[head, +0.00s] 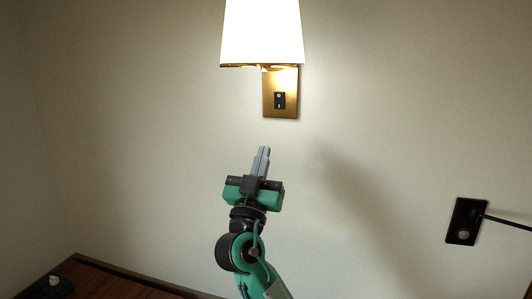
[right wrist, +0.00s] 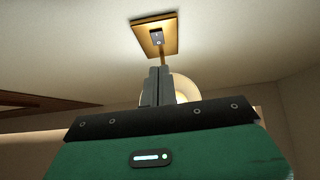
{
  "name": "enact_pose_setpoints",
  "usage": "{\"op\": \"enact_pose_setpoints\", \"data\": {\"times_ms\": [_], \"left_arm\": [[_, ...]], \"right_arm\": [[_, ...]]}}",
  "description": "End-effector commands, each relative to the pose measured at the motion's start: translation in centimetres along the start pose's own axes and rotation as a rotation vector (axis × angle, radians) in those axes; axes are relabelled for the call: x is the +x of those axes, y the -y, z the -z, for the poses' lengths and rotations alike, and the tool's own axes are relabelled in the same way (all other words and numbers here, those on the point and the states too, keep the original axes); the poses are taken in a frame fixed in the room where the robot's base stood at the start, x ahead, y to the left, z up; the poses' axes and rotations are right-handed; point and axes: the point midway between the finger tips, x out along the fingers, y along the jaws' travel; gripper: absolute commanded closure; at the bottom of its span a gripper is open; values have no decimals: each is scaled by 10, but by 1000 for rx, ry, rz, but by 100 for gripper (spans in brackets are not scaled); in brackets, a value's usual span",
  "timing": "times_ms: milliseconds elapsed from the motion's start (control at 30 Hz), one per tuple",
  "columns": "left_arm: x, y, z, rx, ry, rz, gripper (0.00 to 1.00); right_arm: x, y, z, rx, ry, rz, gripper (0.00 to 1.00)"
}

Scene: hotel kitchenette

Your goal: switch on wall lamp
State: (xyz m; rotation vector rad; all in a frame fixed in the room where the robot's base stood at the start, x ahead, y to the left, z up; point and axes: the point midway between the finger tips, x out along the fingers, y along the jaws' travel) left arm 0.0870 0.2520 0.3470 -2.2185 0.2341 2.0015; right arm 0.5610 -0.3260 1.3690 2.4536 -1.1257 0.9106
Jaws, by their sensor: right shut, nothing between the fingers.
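The wall lamp (head: 262,35) has a white shade and a brass backplate (head: 281,108), and it is glowing. A small black switch (head: 280,101) sits on the lower part of the backplate. In the right wrist view the backplate (right wrist: 172,35) and the switch (right wrist: 156,37) show above the fingers. My right gripper (head: 263,150) is shut and empty, pointing up, below and slightly left of the switch and apart from it in the picture. Its closed fingers (right wrist: 156,72) also show in the right wrist view. My left gripper is not in view.
A black wall fixture (head: 465,222) with a thin arm is at the lower right. A dark wooden surface (head: 100,284) is at the lower left, with a small object (head: 57,286) on it. The wall around the lamp is bare.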

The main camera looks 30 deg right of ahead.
Motion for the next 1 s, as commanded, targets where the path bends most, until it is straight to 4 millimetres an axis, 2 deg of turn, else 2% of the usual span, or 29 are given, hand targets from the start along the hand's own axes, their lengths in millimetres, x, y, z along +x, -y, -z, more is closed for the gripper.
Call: {"op": "enact_pose_setpoints", "data": {"times_ms": [33,167,767,867,967,1000], "left_arm": [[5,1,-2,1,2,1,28],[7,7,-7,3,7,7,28],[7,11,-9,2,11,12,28],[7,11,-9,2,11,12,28],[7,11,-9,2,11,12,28],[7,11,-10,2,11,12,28]], "right_arm": [[-6,0,-3,0,1,0,100],[-12,0,-3,-1,0,0,100],[-12,2,-4,-4,4,5,100],[-16,14,-22,-31,33,41,100],[-28,41,-64,-86,102,125,100],[-36,54,-87,-115,140,170,100]]}}
